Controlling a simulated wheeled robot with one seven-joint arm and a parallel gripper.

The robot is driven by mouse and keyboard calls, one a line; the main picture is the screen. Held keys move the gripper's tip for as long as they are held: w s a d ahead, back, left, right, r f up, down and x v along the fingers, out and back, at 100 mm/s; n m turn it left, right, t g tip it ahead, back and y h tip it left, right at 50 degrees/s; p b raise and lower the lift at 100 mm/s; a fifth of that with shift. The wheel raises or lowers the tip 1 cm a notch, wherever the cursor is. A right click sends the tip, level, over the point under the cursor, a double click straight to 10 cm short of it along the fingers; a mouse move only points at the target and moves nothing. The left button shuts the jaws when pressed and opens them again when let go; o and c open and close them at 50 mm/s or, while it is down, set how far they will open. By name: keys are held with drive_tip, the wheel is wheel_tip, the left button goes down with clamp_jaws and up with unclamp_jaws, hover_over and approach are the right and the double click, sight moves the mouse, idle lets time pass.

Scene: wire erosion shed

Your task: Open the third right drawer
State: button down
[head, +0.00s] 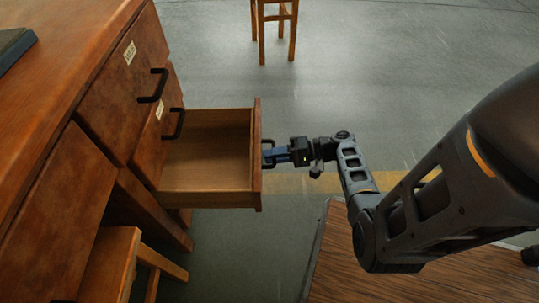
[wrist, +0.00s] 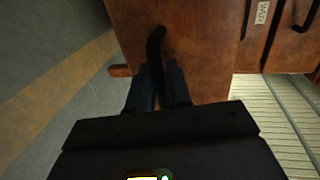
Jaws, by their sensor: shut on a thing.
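A wooden desk on the left carries a column of drawers with black bar handles. One drawer (head: 207,185) is pulled well out to the right, and its inside looks empty. My gripper (head: 270,154) is at the front of this drawer and shut on its black handle (wrist: 155,47). In the wrist view the blue fingers (wrist: 158,88) lie on either side of the handle. The drawer front (wrist: 195,45) also shows there. Two closed fronts with handles, the upper one (head: 125,85) and the one below it (head: 158,130), sit beside and above the open drawer.
A wooden stool (head: 275,25) stands on the grey floor at the back. Another wooden seat (head: 108,265) is under the desk at lower left. A dark object (head: 15,45) lies on the desk top. The floor beyond the open drawer is clear.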

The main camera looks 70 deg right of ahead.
drive_tip(key=c, duration=1.2)
unclamp_jaws()
drive_tip(key=shift+c, duration=0.2)
drive_tip(key=p+v, duration=0.1)
drive_tip(key=v, duration=0.7)
drive_tip(key=shift+f, duration=0.1)
